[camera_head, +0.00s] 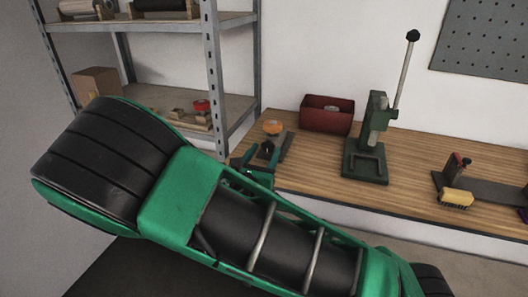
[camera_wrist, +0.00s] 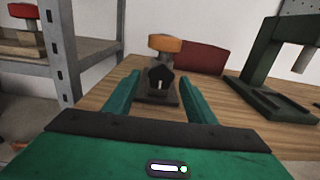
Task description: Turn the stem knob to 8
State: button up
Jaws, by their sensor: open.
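A small dark fixture (camera_wrist: 168,98) sits on the wooden bench and also shows in the head view (camera_head: 285,145). It carries a black faceted knob (camera_wrist: 160,78) at the front and a round orange cap (camera_wrist: 165,43) behind it. The black knob (camera_head: 268,147) and the orange cap (camera_head: 273,127) also show in the head view. I cannot tell which is the stem knob, and no scale or number is readable. My gripper (camera_wrist: 158,76) is open, its green fingers pointing at the fixture, with the black knob appearing between the tips. It also shows in the head view (camera_head: 260,161), just in front of the fixture.
A red bin (camera_head: 326,116) stands behind the fixture. A green lever press (camera_head: 366,150) stands to the right. A yellow brush (camera_head: 456,199) and another dark fixture (camera_head: 485,188) lie further right. A metal shelf rack (camera_head: 216,85) stands close on the left.

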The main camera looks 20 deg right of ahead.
jog(key=shift+w+d, duration=0.4)
jog(key=shift+w, duration=0.1)
jog(key=c, duration=1)
jog(key=shift+c, duration=0.2)
